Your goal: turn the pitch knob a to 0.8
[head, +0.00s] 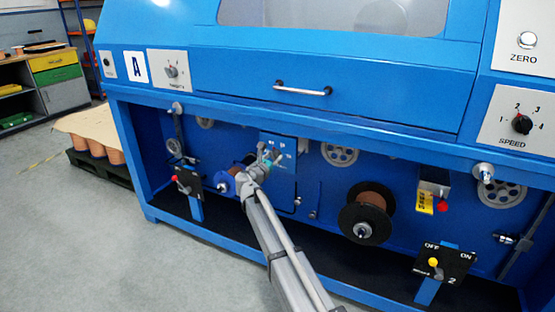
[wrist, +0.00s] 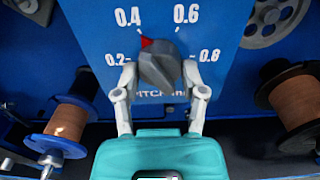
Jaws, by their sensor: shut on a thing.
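The pitch knob (wrist: 160,62) is dark grey with a red pointer mark. It sits on a blue panel (wrist: 100,50) with a white scale showing 0.2, 0.4, 0.6 and 0.8. The red mark is near the top, slightly left, close to the 0.4 tick. My gripper (wrist: 161,75) has a finger on each side of the knob and is shut on it. In the head view my gripper (head: 268,158) reaches the small blue panel (head: 283,178) under the cabinet, and it hides the knob there.
A copper wire spool (wrist: 68,120) stands left of the panel and another spool (wrist: 298,105) right of it. In the head view a black switch plate (head: 187,182) is left of my gripper. A dark spool (head: 366,212) and an OFF/ON plate (head: 444,262) are right.

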